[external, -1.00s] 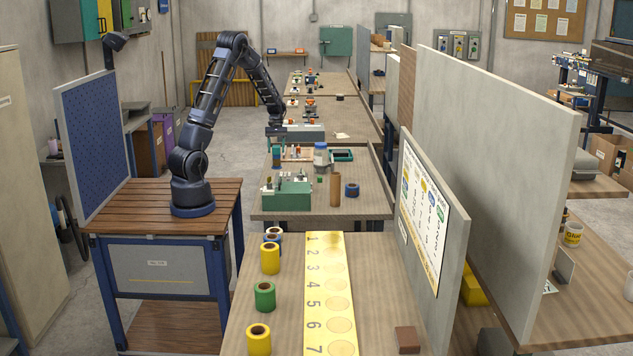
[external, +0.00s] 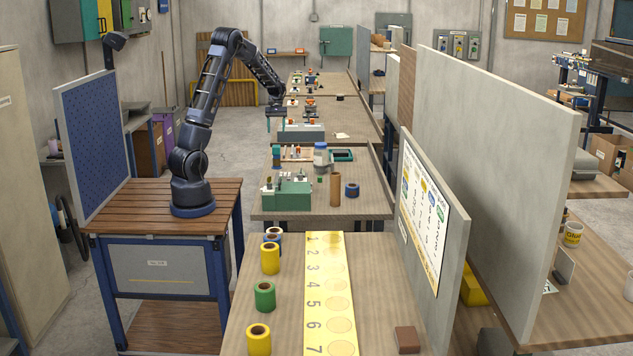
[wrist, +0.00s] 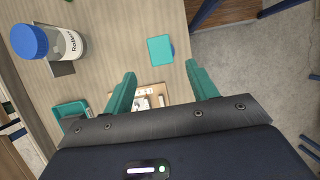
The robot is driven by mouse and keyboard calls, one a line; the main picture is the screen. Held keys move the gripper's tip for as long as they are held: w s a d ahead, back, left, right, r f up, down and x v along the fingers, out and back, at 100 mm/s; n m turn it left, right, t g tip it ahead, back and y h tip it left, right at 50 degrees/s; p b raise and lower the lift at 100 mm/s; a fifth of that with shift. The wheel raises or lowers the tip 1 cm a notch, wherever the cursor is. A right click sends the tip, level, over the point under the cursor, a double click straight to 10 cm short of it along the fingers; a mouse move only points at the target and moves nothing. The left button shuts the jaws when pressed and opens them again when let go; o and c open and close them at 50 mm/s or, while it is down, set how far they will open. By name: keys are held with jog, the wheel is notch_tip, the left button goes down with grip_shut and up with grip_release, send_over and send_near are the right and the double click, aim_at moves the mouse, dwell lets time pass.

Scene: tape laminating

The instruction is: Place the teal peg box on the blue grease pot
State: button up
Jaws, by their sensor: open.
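The teal peg box (external: 276,158) stands on the second bench, at its left edge in the external view. In the wrist view the teal box (wrist: 160,48) lies past the fingertips, between their lines. My gripper (external: 276,126) hangs above and behind the box in the external view, apart from it. Its teal fingers (wrist: 160,77) are spread, with nothing held. A jar with a blue lid and a "Roller" label, probably the blue grease pot (wrist: 62,43), stands upright at upper left in the wrist view. It shows right of the box in the external view (external: 321,158).
A wooden tray with small parts (wrist: 150,102) and a teal tray (wrist: 72,112) lie near the jar. Bare bench top surrounds the box.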

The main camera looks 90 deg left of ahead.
jog(key=w+d+r+m+y, duration=0.1)
jog(key=w+d+r+m, duration=0.15)
jog(key=d+r, duration=0.45)
jog(key=w+d+r+m+y, duration=0.1)
jog(key=d+r+m, duration=0.2)
jog(key=d, duration=0.8)
jog(key=w+d+r+m+y, duration=0.1)
jog(key=d+r+m, duration=0.3)
jog(key=d, duration=0.6)
jog(key=s+d+r+m+t, duration=0.1)
jog(key=s+d+m, duration=0.1)
jog(key=s+d, duration=0.2)
jog(key=s+d+m+t+y, duration=0.1)
jog(key=s+d, duration=0.4)
jog(key=d, duration=0.6)
jog(key=s+d+r+m+t, duration=0.1)
jog(key=s+d+m+t, duration=0.1)
jog(key=s+d+m, duration=0.3)
jog(key=d, duration=0.2)
jog(key=shift+d+r+t, duration=0.3)
jog(key=shift+d, duration=0.1)
